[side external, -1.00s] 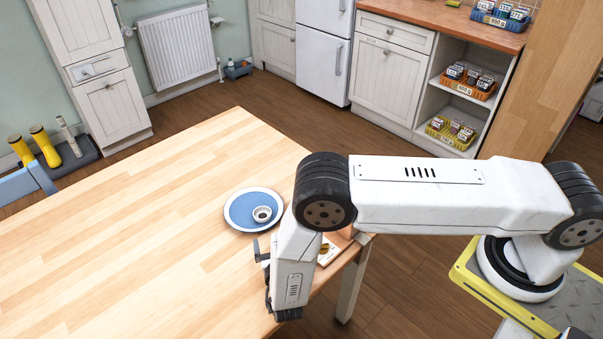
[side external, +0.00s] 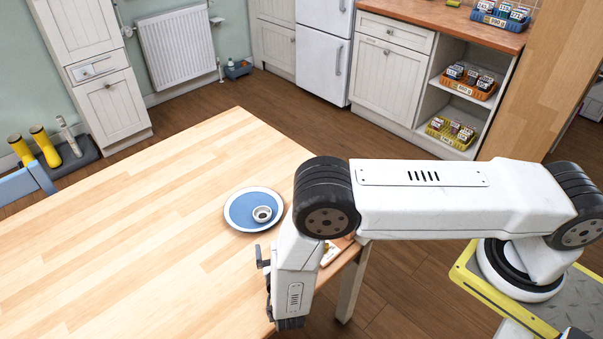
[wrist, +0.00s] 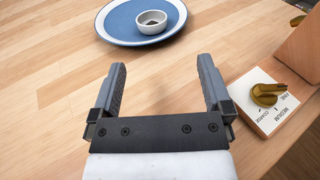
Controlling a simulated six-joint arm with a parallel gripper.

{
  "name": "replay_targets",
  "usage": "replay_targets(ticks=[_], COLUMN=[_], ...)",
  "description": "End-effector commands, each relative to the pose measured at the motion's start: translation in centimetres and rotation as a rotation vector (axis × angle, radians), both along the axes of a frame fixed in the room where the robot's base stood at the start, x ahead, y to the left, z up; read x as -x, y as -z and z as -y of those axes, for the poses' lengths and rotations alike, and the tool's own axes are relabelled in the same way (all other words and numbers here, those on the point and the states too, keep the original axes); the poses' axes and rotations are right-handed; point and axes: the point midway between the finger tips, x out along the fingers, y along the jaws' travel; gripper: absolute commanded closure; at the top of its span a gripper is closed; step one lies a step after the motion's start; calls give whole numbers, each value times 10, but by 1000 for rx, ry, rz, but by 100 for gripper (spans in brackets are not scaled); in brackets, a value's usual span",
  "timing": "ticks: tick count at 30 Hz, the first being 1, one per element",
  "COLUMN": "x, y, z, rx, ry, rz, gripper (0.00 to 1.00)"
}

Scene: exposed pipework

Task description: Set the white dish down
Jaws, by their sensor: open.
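The small white dish (side external: 262,214) sits upright on a blue plate with a white rim (side external: 236,222). In the wrist view the dish (wrist: 151,22) stands right of the middle of the plate (wrist: 112,33), with something dark inside it. My gripper (wrist: 162,72) is open and empty, its two fingers apart and pointing towards the plate. The dish is beyond the fingertips and clear of them. In the side view my gripper (side external: 262,265) is beside the plate, nearer the camera, and partly hidden by my wrist.
A wooden object with a white labelled panel and brass knob (wrist: 265,93) stands right of my gripper, near the table edge. The wooden table (side external: 130,235) is clear to the left. A blue chair (side external: 28,183) touches its far-left side.

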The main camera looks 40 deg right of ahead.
Motion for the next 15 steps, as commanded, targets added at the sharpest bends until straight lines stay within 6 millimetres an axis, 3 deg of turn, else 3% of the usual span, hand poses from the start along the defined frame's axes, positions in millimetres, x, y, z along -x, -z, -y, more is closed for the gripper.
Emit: replay_targets(ticks=[5,15], x=[-3,13], y=[-14,-64], z=[19,91], rx=[-53,-318], ry=[109,555], rz=[-19,-78], gripper=[0,0])
